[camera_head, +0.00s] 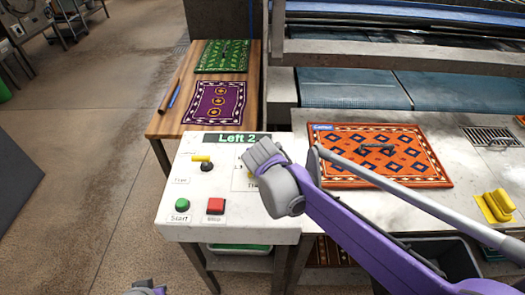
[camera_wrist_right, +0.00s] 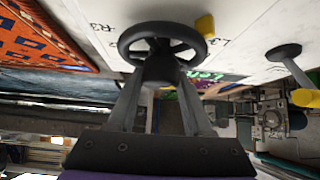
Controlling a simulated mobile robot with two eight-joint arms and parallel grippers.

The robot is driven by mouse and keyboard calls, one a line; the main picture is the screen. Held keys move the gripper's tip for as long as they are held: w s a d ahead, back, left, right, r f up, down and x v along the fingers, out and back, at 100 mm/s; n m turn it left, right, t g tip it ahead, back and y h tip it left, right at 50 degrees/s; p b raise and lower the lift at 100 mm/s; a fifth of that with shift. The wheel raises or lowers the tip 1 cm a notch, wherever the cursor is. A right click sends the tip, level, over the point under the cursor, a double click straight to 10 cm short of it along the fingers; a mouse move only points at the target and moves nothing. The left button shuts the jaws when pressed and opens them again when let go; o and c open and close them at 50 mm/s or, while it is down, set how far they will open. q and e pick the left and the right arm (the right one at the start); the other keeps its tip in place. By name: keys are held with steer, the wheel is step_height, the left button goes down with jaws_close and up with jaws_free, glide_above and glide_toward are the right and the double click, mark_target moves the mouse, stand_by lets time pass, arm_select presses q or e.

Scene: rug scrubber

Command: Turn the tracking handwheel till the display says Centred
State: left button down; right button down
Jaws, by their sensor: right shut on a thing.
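The display (camera_head: 230,139) at the back of the white control panel (camera_head: 190,228) reads "Left 2". The tracking handwheel (camera_wrist_right: 124,45) is a black spoked wheel with a yellow tab (camera_wrist_right: 205,26) at its rim, in the right wrist view. My right gripper (camera_wrist_right: 158,70) is shut on the handwheel's central hub. In the head view my right gripper (camera_head: 264,168) covers most of the wheel. Panel marks R3 and L3 show around the wheel. A small part of my left gripper (camera_head: 146,288) shows at the bottom edge of the head view; its jaws cannot be made out.
A yellow-handled lever (camera_head: 201,158), a green Start button (camera_head: 182,205) and a red button (camera_head: 216,205) are on the panel's left. An orange rug (camera_head: 425,177) lies to the right, under my right arm. Purple (camera_head: 214,102) and green rugs (camera_head: 222,56) lie on a wooden table behind.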

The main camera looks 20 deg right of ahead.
steer(key=shift+m+g+h+p, duration=0.55)
steer(key=shift+m+h, duration=0.55)
steer(key=shift+m, duration=0.5)
steer(key=shift+s, duration=0.1)
steer(key=shift+c, duration=1.6)
jaws_free()
steer(key=v, duration=1)
steer(key=shift+s+a+r+p, duration=0.2)
steer(key=shift+a+p, duration=0.05)
steer(key=shift+p, duration=0.15)
